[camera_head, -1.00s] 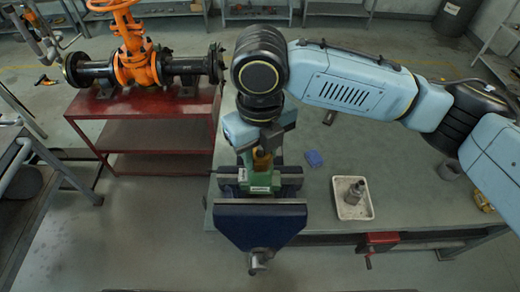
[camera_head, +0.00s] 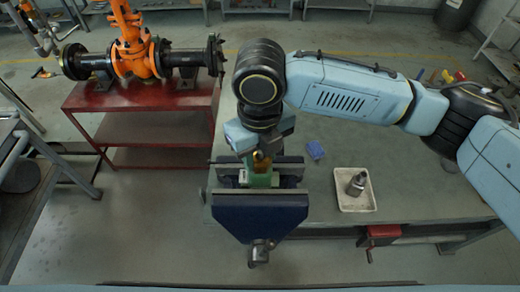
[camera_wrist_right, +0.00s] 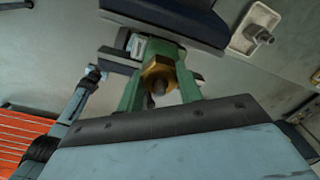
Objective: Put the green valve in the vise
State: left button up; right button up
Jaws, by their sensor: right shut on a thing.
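The green valve (camera_head: 259,179) is at the jaws of the dark blue vise (camera_head: 260,212). Its green body shows between the front and rear jaws, and its lower part is hidden. My right gripper (camera_head: 262,157) is above and behind it, shut on it, with a brass part showing at the grip. In the right wrist view the green valve (camera_wrist_right: 161,47) has a brass nut facing the camera, beside the blue vise body (camera_wrist_right: 190,18). Whether the valve touches both jaws cannot be told. My left gripper is not in view.
A white tray (camera_head: 342,203) with a metal part (camera_head: 357,184) stands on the bench right of the vise. A red table (camera_head: 150,98) carries an orange valve (camera_head: 130,55) on a black pipe at the left.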

jog(key=shift+f+b, duration=0.65)
jog(key=shift+f, duration=0.95)
jog(key=o, duration=1.2)
jog(key=shift+c, duration=0.2)
jog(key=shift+f, duration=0.1)
jog(key=shift+r+p, duration=3.6)
jog(key=shift+p, duration=0.15)
jog(key=shift+s+f, duration=0.1)
